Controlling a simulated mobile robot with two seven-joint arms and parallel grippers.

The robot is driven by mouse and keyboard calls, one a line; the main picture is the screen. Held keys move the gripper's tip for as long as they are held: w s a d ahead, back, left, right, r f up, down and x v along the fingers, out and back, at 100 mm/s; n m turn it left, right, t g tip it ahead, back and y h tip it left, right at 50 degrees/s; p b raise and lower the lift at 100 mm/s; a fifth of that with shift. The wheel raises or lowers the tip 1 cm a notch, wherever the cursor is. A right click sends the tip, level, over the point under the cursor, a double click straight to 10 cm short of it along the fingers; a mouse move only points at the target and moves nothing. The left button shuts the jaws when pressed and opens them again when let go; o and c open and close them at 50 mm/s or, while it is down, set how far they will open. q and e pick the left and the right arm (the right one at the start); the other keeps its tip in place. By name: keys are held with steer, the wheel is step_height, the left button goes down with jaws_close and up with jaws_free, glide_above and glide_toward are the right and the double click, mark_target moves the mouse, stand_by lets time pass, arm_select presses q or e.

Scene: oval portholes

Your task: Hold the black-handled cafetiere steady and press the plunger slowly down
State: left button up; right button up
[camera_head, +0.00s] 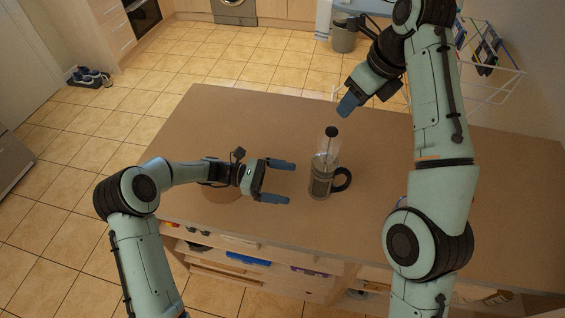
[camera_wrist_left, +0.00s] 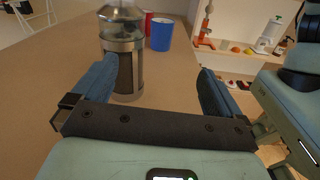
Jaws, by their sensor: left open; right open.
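The cafetiere (camera_head: 321,181) stands upright on the brown table, glass body in a metal frame, black handle (camera_head: 343,179) to the right. Its plunger rod is up, with a black knob (camera_head: 332,131) on top. My left gripper (camera_head: 291,183) is open just left of the cafetiere, fingers pointing at it and not around it. In the left wrist view the cafetiere (camera_wrist_left: 123,50) is ahead, nearer the left finger; its knob is out of frame and its handle does not show. My right gripper (camera_head: 348,105) is empty above and right of the knob, its fingers overlapping edge-on.
A blue cup (camera_wrist_left: 161,34) and a red cup (camera_wrist_left: 147,22) stand beyond the cafetiere in the left wrist view; my right arm mostly hides that area in the head view. The table (camera_head: 230,115) is bare at the back left. Shelves with small items (camera_head: 240,257) are below its front edge.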

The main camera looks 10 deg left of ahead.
mark_target(331, 166)
arm_select(q)
steer(key=w+r+n+t, duration=0.2)
steer(key=w, duration=0.3)
steer(key=d, duration=0.4)
steer(key=w+d, duration=0.1)
steer(key=d, duration=0.7)
steer(key=shift+w+d, duration=0.2)
steer(key=shift+w, duration=0.2)
